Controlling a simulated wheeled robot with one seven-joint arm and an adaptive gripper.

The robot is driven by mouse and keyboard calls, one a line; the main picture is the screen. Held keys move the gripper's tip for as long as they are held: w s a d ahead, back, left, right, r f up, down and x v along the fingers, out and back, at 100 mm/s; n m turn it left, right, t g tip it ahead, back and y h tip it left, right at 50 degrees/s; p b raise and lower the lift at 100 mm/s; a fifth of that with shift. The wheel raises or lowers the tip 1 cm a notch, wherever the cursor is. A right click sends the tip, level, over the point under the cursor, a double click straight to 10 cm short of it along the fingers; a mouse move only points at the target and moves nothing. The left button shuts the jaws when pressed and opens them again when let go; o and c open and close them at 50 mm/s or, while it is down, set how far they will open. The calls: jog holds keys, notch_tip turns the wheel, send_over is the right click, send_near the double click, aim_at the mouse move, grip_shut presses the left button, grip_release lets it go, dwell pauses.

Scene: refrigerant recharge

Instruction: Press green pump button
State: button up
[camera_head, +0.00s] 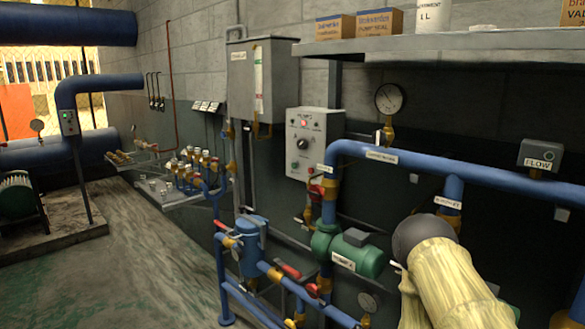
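A grey control box (312,160) is mounted on the wall near the middle of the view. A green pump (349,254) with a white label sits in the blue piping below the control box. A beige-sleeved arm part with a dark rounded end, apparently mine, reaches in at the lower right. My gripper's fingers do not show.
Blue pipes (400,158) run along the wall at right, with a gauge (389,98) above. A shelf (450,46) with boxes overhangs the upper right. A grey cabinet (260,80) hangs left of the control box. The floor (130,260) at left is open.

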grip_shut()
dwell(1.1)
